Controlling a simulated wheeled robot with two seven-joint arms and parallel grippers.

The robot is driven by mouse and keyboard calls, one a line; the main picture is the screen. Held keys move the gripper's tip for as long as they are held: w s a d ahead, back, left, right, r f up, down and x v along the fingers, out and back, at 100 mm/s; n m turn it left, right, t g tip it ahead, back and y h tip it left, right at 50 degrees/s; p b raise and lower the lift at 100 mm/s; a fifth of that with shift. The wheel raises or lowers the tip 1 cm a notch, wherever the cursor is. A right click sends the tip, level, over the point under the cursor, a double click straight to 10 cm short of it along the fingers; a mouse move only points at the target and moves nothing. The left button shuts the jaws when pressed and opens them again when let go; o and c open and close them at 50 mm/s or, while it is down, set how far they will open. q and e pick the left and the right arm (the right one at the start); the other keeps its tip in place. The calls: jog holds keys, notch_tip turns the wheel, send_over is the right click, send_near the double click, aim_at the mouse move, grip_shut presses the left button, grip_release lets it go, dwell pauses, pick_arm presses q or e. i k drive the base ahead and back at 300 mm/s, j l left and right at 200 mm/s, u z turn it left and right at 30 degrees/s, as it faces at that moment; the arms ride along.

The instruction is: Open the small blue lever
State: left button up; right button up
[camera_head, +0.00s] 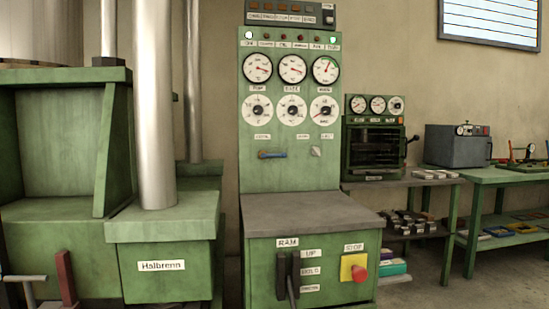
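The small blue lever (272,155) is on the upright green control panel (290,174), below the dials and left of centre. It lies roughly horizontal. A label sits just above it and a small light-coloured knob (315,151) is to its right. Neither of my grippers shows in the head view, so nothing is seen touching the lever.
Below the panel, a grey ledge (309,213) juts forward over a cabinet with a dark RAM lever (288,276) and a red stop button (358,273). A metal column (154,110) stands left. A green workbench (487,174) stands right.

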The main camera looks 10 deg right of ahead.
aim_at(283, 154)
jog(key=i+l+u, duration=0.2)
jog(key=u, duration=0.2)
jog(key=i+l+u, duration=0.15)
jog(key=u, duration=0.25)
jog(key=l, duration=0.1)
